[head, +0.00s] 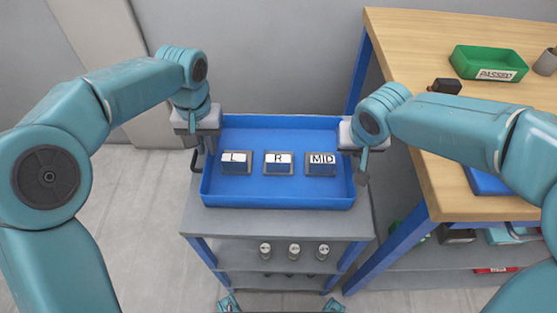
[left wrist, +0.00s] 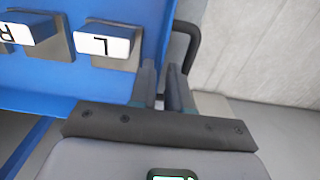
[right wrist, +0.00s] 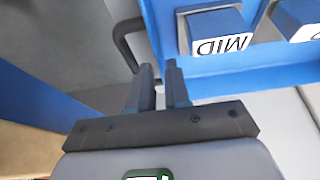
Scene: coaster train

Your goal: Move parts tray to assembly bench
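The blue parts tray (head: 270,122) sits on top of a grey cart. It holds three dark-grey blocks with blue parts and white labels: L (head: 236,163), R (head: 279,163) and MID (head: 321,164). My left gripper (head: 205,143) is at the tray's left rim, and its fingers (left wrist: 163,85) are close together about the side wall. My right gripper (head: 362,172) is at the right rim, its fingers (right wrist: 159,80) likewise close together near the wall. I cannot tell whether either pair presses on it. The assembly bench (head: 450,130) has a wooden top and stands to the right.
A green bin marked PASSED (head: 488,66), a black item (head: 445,86) and a grey cup (head: 545,62) stand on the bench's far part. The bench's blue leg (head: 390,245) is close to the cart (head: 215,221). A lower shelf holds several small cylinders (head: 294,251).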

